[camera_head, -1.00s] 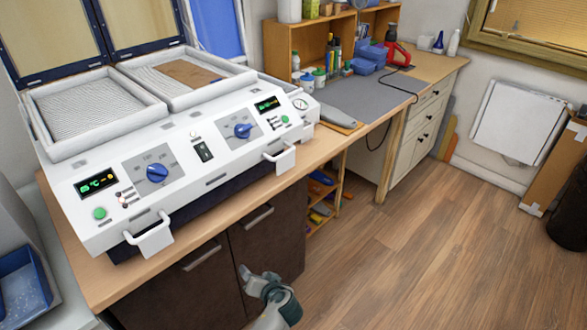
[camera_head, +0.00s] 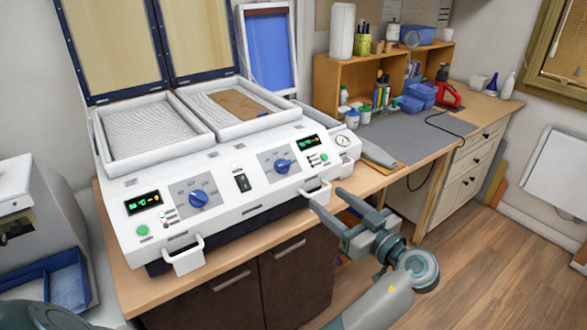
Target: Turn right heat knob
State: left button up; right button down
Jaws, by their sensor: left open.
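The right heat knob (camera_head: 283,167) is a blue dial on a grey square panel, on the right half of the white forming machine's sloped front (camera_head: 225,210). A matching blue left knob (camera_head: 199,199) sits on the left half. I cannot tell whether a finger touches the handle.
A black switch (camera_head: 241,183) sits between the knobs. Green displays and round green buttons flank them. A left handle (camera_head: 188,258) sticks out in front. A grey mat (camera_head: 408,135) lies on the bench to the right. The floor at lower right is clear.

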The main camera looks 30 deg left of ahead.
pick_arm(q)
jog(key=p, duration=0.9)
send_near(286, 166)
jog(key=x, duration=0.7)
jog(key=shift+a+r, duration=0.15)
jog(key=shift+r, duration=0.05)
jog(key=shift+w+a+f, duration=0.15)
jog(key=shift+w+a, duration=0.05)
jog(key=shift+a, duration=0.25)
jog(key=shift+c, duration=0.6)
jog(key=c, duration=0.9)
